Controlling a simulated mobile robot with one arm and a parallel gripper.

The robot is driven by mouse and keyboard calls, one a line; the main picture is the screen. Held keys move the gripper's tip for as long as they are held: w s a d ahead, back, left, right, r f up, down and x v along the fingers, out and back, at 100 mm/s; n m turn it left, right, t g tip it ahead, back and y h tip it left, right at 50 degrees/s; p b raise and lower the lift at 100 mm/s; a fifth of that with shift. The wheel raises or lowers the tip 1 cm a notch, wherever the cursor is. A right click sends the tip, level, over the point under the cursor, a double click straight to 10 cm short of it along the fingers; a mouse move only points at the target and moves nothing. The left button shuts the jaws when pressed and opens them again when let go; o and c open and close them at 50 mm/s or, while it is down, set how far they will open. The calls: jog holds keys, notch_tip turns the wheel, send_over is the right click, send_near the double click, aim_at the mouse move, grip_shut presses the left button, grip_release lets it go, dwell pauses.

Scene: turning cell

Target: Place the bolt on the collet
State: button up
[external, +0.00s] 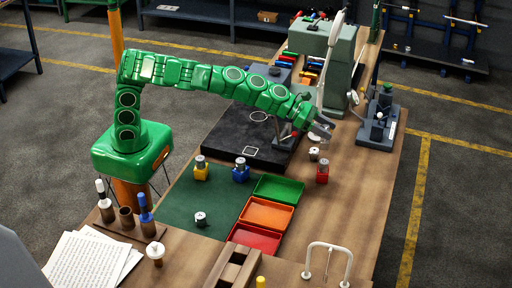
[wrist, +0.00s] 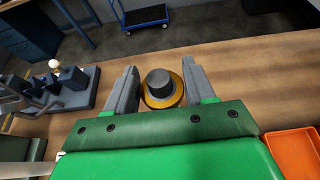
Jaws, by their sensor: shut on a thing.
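My gripper (external: 322,128) is above the wooden bench, at the right of the black plate. In the wrist view my gripper (wrist: 163,88) has its two grey fingers on either side of a round piece, taken to be the bolt (wrist: 159,82), with a dark grey cylindrical top and a gold rim. Another silver round piece (external: 201,219) is on the green mat. I cannot tell which piece is the collet.
Red (external: 322,173), yellow (external: 201,172) and blue (external: 240,173) blocks with grey tops stand nearby. Green (external: 279,188), orange (external: 267,213) and red (external: 254,238) trays line the mat. A grey machine (external: 340,62) and a dark fixture (external: 377,125) stand behind. The right bench edge is clear.

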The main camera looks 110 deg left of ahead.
jog(key=shift+s+a+r+n+y, duration=0.3)
jog(key=shift+s+r+n+y, duration=0.3)
jog(key=shift+s+r+y, duration=0.25)
jog(key=s+a+r+n+g+y, duration=0.2)
jog(key=s+a+r+n+y, duration=0.15)
jog(key=s, duration=0.55)
jog(key=s+a+r+n+g+y, duration=0.1)
jog(key=s+a+r+n+y, duration=0.2)
jog(key=s, duration=0.5)
jog(key=s+a+f+n+g+y, duration=0.3)
jog(key=s+n, duration=0.1)
jog(key=s, duration=0.9)
jog(key=s+a+f+n+g+y, duration=0.2)
jog(key=s+n+g, duration=0.15)
jog(key=s, duration=0.95)
jog(key=shift+g, duration=0.25)
jog(key=shift+w+a+f, duration=0.6)
jog(key=shift+w+f, duration=1.6)
jog(key=shift+w+a+f, duration=0.65)
jog(key=shift+w+f, duration=1.6)
jog(key=shift+w+a+f, duration=0.6)
jog(key=shift+w+f, duration=1.6)
jog(key=shift+f, duration=0.1)
jog(key=o, duration=1.4)
